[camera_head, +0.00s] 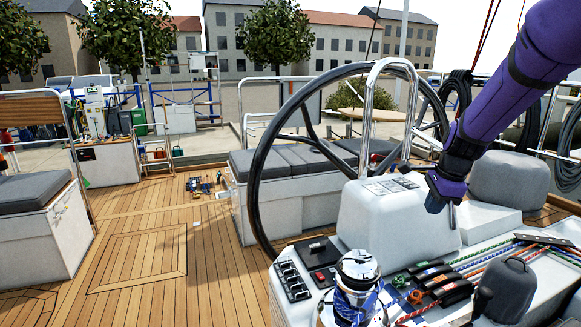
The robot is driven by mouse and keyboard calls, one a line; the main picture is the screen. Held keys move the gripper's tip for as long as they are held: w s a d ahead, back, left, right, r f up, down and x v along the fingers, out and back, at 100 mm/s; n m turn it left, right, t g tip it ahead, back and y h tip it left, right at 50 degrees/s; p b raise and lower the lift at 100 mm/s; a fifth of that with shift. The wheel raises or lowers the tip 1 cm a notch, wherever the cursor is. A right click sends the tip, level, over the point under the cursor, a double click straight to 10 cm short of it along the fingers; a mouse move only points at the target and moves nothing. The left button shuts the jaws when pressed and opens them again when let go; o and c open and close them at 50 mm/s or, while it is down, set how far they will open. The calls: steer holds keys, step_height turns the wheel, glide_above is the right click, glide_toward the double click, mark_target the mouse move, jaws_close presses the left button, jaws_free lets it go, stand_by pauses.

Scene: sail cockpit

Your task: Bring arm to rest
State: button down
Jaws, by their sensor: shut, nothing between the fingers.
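My arm, in a purple cover, comes in from the top right of the head view. My gripper (436,203) points down at its end, in front of the white steering pedestal (400,222) and above the console with the rope clutches. It is small and dark in the picture, and its fingers look closed with nothing held. Whether it touches the pedestal cannot be told from this view.
A large black steering wheel (258,165) stands left of the pedestal. A winch (357,280) with blue rope and several coloured ropes lie on the console. A grey-cushioned bench (40,225) is at the left. The wooden deck (150,240) between is mostly clear.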

steer(key=s+a+r+n+t, duration=0.1)
steer(key=s+a+r+n, duration=0.2)
steer(key=s+r+n, duration=0.95)
steer(key=s+a+n+t+h, duration=0.1)
steer(key=s+n, duration=0.5)
steer(key=s, duration=1.3)
steer(key=shift+a+r+t, duration=0.25)
steer(key=shift+r+t, duration=0.05)
steer(key=shift+n, duration=0.25)
